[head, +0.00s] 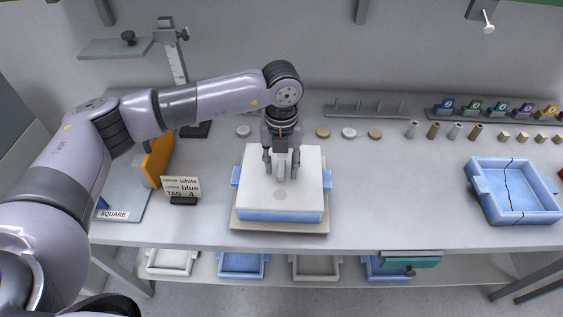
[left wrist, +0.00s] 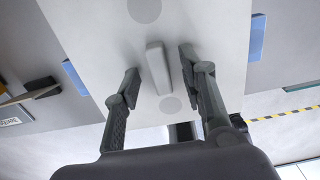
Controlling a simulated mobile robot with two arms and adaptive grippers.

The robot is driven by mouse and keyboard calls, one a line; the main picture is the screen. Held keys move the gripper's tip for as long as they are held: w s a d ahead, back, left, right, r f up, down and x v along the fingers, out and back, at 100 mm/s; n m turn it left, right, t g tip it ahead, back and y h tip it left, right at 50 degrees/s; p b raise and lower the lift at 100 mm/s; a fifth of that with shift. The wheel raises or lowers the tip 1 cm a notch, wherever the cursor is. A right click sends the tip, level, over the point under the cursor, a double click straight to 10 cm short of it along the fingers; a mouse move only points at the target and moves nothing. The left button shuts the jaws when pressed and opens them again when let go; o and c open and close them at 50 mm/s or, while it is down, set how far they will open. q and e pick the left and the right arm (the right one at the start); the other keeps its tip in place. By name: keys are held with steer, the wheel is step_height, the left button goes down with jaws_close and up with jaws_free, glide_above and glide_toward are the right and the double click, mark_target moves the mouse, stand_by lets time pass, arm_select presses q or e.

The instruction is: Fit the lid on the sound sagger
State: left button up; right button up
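A white square lid (head: 255,185) lies on a blue sagger (head: 265,215), which stands on a beige slab (head: 240,229) in the middle of the bench. The lid looks level and covers the sagger's opening; the seam underneath is hidden. My left gripper (head: 281,167) is over the lid, its two fingers either side of the raised bar handle (left wrist: 158,67). In the left wrist view the left gripper (left wrist: 160,70) is open, with gaps between the fingers and the handle. Another blue sagger (head: 490,200), with a dark crack, stands open at the right. My right gripper is not in view.
A card (head: 181,188) reading white, blue, TAG 4 stands left of the slab, by an orange panel (head: 157,160). Small discs and cylinders line the back. More trays (head: 243,265) sit on the lower shelf. The bench between slab and cracked sagger is clear.

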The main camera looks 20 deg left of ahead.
arm_select(q)
step_height(320, 180, up, 12)
stand_by(0.5)
